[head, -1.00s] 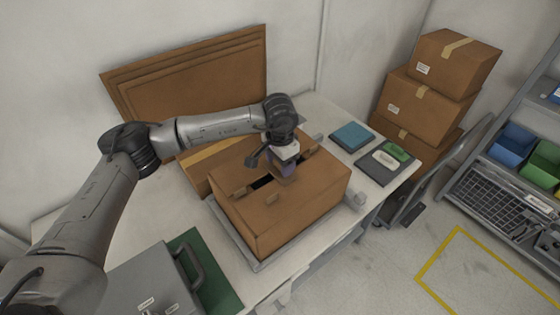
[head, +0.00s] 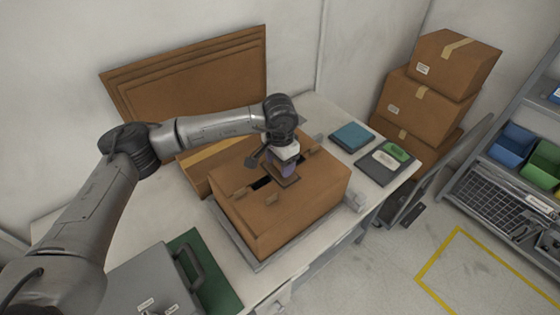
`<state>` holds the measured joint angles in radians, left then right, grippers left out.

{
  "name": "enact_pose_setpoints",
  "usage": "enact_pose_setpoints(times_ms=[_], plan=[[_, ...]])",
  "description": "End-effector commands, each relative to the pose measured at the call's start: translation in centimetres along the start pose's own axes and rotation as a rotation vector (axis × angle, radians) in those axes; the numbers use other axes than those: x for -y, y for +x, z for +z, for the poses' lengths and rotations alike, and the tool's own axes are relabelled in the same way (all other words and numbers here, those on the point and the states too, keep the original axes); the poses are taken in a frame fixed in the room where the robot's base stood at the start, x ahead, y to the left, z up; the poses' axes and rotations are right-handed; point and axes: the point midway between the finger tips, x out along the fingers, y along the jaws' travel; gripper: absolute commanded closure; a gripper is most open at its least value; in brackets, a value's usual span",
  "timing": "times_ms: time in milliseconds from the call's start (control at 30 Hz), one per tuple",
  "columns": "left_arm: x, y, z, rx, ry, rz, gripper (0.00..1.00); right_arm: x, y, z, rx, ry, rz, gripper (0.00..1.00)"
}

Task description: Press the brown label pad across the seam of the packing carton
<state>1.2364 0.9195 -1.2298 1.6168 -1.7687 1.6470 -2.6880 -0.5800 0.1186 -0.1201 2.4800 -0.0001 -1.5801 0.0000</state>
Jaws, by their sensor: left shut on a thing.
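The brown packing carton (head: 270,215) sits on a grey tray on the white worktable. A dark seam or slot (head: 261,183) shows in its top, with small brown tabs beside it. My left gripper (head: 286,170) points down over the carton's top, right of the visible slot. It is shut on the brown label pad (head: 287,181), a small flat piece at or just above the carton top. I cannot tell whether the pad touches the carton. The gripper hides part of the seam. My right gripper is not in view.
A blue pad (head: 352,136) and a dark tray (head: 377,168) with a green-topped item lie at the table's right. A grey case (head: 150,280) stands front left on a green mat (head: 222,290). Flat cardboard (head: 190,80) leans behind; stacked cartons (head: 425,100) stand at right.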

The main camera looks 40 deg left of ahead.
Motion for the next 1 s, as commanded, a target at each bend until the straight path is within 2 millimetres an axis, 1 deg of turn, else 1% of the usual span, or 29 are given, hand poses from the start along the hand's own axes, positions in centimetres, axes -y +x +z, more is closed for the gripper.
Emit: enact_pose_setpoints(times_ms=[33, 300, 333, 600, 633, 867, 1000], plan=[[0.1, 0.5, 0.1, 0.007, -0.001, -0.002, 0.61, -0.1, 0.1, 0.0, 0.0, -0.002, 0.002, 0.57], [0.1, 0.5, 0.1, 0.008, -0.002, -0.003, 0.61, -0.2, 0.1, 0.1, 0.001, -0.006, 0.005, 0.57], [0.1, 0.5, 0.1, 0.009, -0.002, -0.003, 0.4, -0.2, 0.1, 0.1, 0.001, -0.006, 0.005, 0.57], [0.1, 0.3, 0.1, 0.005, -0.001, -0.001, 0.14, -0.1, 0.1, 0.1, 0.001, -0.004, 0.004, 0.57], [0.1, 0.3, 0.1, 0.005, -0.001, -0.001, 0.12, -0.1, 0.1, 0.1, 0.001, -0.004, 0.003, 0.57], [0.0, 0.1, 0.1, 0.003, -0.001, -0.001, 0.12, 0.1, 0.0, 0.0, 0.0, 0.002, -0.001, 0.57], [0.0, -0.9, 0.0, 0.0, -0.001, -0.001, 0.12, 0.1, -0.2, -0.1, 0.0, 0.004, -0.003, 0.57]])
